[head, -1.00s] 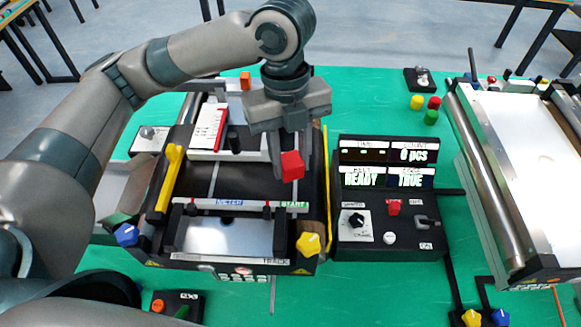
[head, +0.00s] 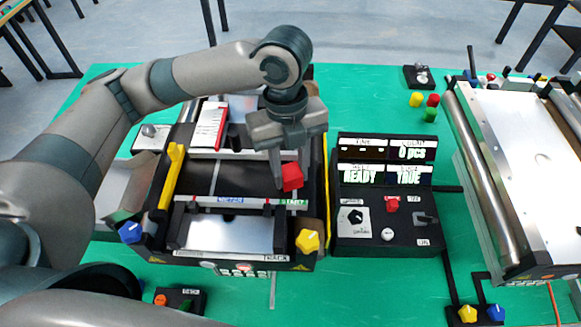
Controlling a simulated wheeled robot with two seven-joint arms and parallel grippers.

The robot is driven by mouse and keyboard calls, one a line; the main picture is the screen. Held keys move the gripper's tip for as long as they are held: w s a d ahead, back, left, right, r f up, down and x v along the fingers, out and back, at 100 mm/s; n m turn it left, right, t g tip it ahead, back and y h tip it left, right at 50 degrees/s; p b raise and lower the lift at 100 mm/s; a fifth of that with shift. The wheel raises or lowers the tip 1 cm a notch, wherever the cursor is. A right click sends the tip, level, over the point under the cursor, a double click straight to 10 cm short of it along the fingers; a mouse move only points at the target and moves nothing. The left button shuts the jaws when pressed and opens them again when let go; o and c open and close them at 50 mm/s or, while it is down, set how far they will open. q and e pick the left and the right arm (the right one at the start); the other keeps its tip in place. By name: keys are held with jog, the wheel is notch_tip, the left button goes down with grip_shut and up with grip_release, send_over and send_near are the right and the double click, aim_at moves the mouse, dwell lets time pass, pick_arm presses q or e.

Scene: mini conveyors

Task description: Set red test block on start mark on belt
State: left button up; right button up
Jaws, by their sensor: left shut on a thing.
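The red test block (head: 291,177) is between the fingertips of my left gripper (head: 288,172), which is shut on it. The block is over the right part of the black belt (head: 232,178), just behind the green START label (head: 293,203). I cannot tell whether the block touches the belt. The start mark itself is not clearly visible; the block and gripper may hide it. My right gripper does not show in the head view.
A control box (head: 385,215) with displays reading READY and TRUE stands right of the belt. A second conveyor (head: 525,165) is at the far right. A yellow lever (head: 171,177) rises at the belt's left. Small coloured blocks (head: 431,115) lie on the green table behind.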

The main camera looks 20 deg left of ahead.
aim_at(288, 165)
pick_arm(q)
jog(key=o, duration=1.1)
jog(key=shift+f, duration=0.1)
jog(key=shift+c, duration=0.2)
jog(key=shift+r, duration=0.2)
notch_tip(288, 165, up, 12)
jog(key=w+b, duration=0.1)
jog(key=b, duration=0.2)
jog(key=shift+a, duration=0.45)
jog(key=shift+f, duration=0.1)
